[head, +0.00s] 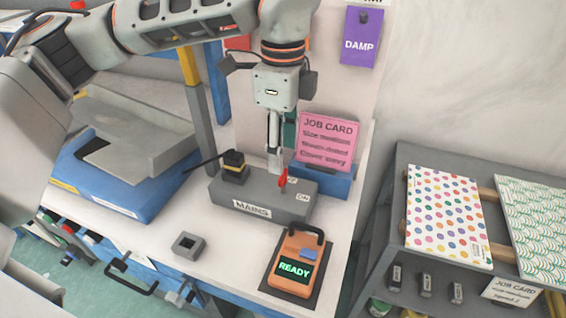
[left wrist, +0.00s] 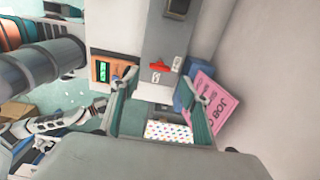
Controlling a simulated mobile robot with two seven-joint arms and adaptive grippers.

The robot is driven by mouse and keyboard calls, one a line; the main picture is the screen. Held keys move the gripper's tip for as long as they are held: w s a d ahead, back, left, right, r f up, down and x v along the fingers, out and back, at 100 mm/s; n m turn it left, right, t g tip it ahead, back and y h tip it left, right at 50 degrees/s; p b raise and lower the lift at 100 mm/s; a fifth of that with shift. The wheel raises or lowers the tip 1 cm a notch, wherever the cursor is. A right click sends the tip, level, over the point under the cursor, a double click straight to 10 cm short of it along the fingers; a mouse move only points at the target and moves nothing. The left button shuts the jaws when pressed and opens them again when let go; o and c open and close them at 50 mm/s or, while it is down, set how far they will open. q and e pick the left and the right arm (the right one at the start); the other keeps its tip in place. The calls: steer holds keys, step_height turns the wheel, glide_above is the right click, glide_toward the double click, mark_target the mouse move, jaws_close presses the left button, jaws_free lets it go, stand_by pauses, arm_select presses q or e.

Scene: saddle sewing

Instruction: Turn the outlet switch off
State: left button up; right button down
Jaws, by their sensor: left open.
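The outlet is a grey box (head: 250,203) marked MAINS on the white bench, with a black and yellow plug (head: 234,168) at its left end. Its small red switch (head: 283,179) stands up near the right end, beside a white ON label (head: 303,197). A second small label is partly hidden. The switch also shows in the left wrist view (left wrist: 163,66); I cannot tell which way it is set. My left gripper (head: 275,168) points down just above and behind the switch, open and empty, its fingers apart in the wrist view (left wrist: 160,92).
A pink job card (head: 328,140) on a blue stand is close behind the outlet. An orange READY device (head: 296,262) lies in front. A small grey square block (head: 188,246) and a blue and grey tray (head: 120,180) are left. A grey rack (head: 405,165) stands right.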

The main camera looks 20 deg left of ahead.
arm_select(q)
step_height(320, 180, up, 6)
steer(key=shift+r, duration=0.25)
stand_by(0.5)
